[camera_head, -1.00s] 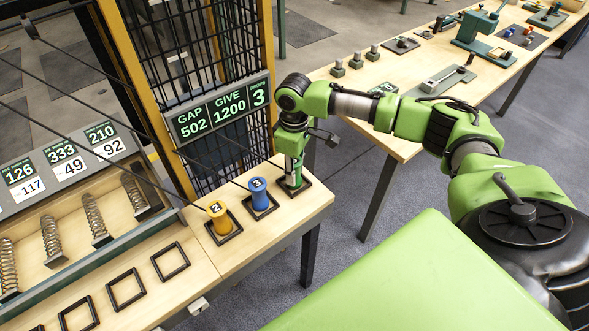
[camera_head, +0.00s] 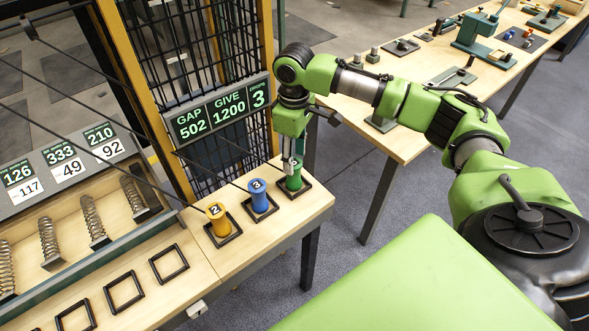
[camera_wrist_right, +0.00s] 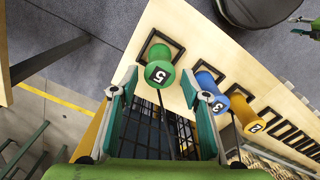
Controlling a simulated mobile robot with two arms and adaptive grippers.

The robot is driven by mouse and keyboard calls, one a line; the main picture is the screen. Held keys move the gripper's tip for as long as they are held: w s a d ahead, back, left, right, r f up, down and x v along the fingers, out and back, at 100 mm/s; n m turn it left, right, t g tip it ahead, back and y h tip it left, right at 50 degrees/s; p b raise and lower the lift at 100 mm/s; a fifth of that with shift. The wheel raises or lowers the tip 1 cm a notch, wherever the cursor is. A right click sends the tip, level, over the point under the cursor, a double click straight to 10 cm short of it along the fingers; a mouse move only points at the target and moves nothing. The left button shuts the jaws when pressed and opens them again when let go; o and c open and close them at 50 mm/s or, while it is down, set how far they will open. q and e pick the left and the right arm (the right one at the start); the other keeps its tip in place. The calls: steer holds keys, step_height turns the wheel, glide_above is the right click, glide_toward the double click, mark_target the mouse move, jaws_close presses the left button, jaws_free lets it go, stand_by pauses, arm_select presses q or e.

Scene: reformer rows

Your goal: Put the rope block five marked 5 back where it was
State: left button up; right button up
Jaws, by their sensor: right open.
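The green rope block marked 5 (camera_head: 294,182) stands upright in a dark square frame at the right end of the wooden shelf. In the right wrist view the block (camera_wrist_right: 160,54) shows its white 5 label between and just beyond the fingertips. My right gripper (camera_head: 291,166) is above the block, pointing down, with its fingers apart and nothing held. The blue block marked 3 (camera_head: 258,195) and the yellow block marked 2 (camera_head: 218,220) stand in the neighbouring frames to the left.
Several empty square frames (camera_head: 169,263) continue along the shelf to the left. A sign (camera_head: 219,110) reading GAP 502, GIVE 1200, 3 hangs behind the blocks. Dark ropes slant across to the blocks. A yellow post (camera_head: 266,60) and black mesh stand close behind my gripper.

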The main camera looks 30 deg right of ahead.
step_height(320, 180, up, 6)
steer(key=shift+f, duration=0.25)
